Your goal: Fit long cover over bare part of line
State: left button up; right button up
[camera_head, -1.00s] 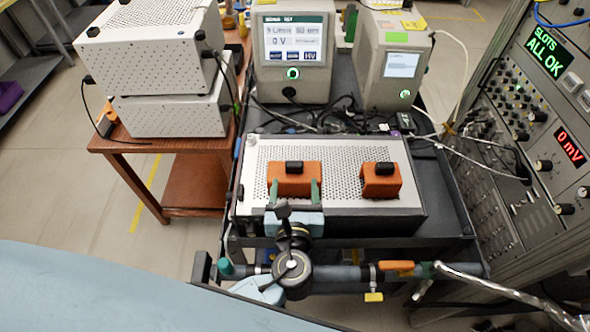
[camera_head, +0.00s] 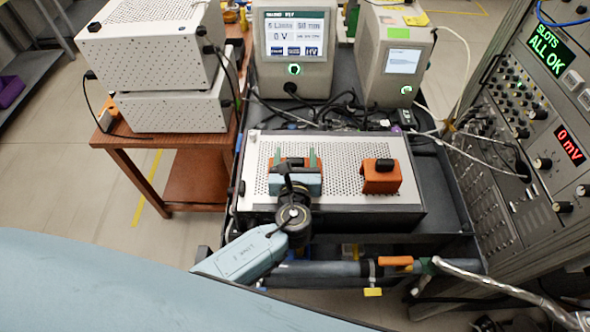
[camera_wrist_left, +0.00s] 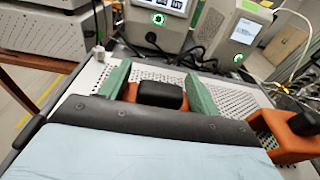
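The long cover (camera_head: 279,188) is an orange block with a black knob (camera_head: 294,163) on top. It sits on the perforated top of a grey box, largely hidden by my left gripper. My left gripper (camera_head: 295,157) is open, its green fingers on either side of the knob. In the left wrist view the knob (camera_wrist_left: 160,95) lies between the fingers, with gaps on both sides. The line (camera_head: 330,270) is a dark grey-blue pipe along the cart's front; my arm hides its left part. I cannot tell which part is bare. My right gripper is not in view.
A shorter orange block (camera_head: 381,181) with a black knob sits to the right on the perforated box (camera_head: 345,205). Instruments and cables stand behind; a rack (camera_head: 560,200) is at right.

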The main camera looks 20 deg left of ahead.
pick_arm(q)
jog(key=c, duration=1)
jog(key=shift+r, duration=0.1)
